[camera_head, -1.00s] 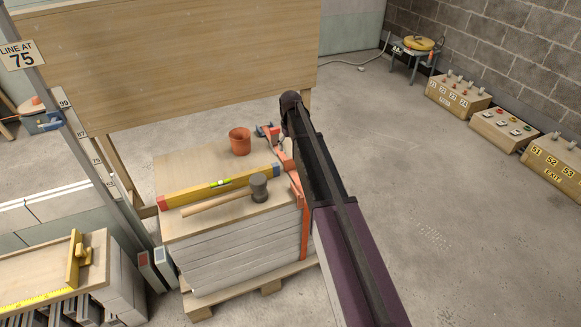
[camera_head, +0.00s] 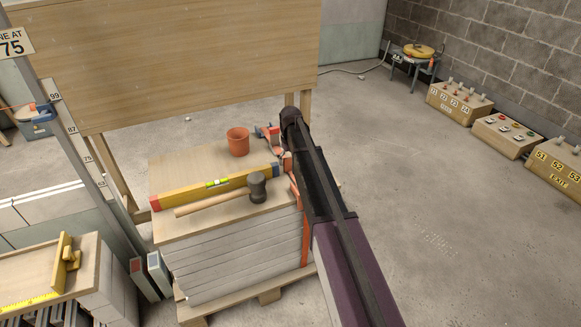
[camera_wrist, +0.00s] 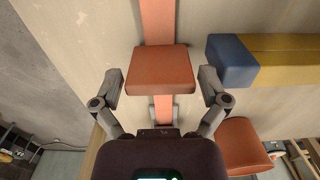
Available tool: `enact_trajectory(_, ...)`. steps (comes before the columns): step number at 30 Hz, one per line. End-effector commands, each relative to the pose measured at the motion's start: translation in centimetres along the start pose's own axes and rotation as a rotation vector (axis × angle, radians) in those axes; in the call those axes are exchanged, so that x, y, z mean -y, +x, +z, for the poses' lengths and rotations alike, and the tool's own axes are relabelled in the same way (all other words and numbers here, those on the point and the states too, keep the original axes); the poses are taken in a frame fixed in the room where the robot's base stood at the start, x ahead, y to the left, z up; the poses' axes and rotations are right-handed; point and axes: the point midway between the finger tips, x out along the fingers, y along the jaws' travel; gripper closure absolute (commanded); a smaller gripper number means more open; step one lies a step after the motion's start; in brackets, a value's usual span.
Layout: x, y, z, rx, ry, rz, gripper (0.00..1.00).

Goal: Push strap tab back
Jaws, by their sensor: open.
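An orange strap (camera_head: 305,240) runs over the stack of pale boards on a pallet, mostly hidden by my arm at the top. In the wrist view, a thick orange-red strap tab (camera_wrist: 160,72) lies on the orange strap (camera_wrist: 158,20). My gripper (camera_wrist: 161,84) is open, with one grey finger on each side of the tab. Small gaps show between the fingers and the tab. A grey metal part (camera_wrist: 162,131) shows below the tab, partly hidden by my gripper's body. Contact with the tab cannot be told.
A yellow level (camera_head: 215,186) with a blue end (camera_wrist: 230,62), a mallet (camera_head: 257,187) and an orange pot (camera_head: 238,142) lie on the stack's board top (camera_head: 180,166), left of my arm. A big wooden panel (camera_head: 190,60) stands behind.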

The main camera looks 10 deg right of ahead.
Motion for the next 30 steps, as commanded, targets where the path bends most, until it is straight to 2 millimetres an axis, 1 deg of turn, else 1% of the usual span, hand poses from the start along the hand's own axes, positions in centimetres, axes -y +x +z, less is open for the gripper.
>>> enact_trajectory(1, 0.0, 0.53, 0.0, 0.0, 0.0, 0.0, 0.06)
enact_trajectory(6, 0.0, 0.96, 0.0, 0.0, 0.0, 0.0, 0.06)
enact_trajectory(18, 0.0, 1.0, 0.0, 0.0, 0.0, 0.0, 0.06)
enact_trajectory(20, 0.0, 1.0, 0.0, 0.0, 0.0, 0.0, 0.24)
enact_trajectory(21, 0.0, 1.0, 0.0, 0.0, 0.0, 0.0, 0.35)
enact_trajectory(23, 0.0, 1.0, 0.0, 0.0, 0.0, 0.0, 0.53)
enact_trajectory(24, 0.0, 1.0, 0.0, 0.0, 0.0, 0.0, 0.65)
enact_trajectory(26, 0.0, 1.01, 0.0, 0.0, 0.0, 0.0, 0.82)
enact_trajectory(30, -0.02, 1.01, -0.27, 0.0, 0.0, 0.0, 0.82)
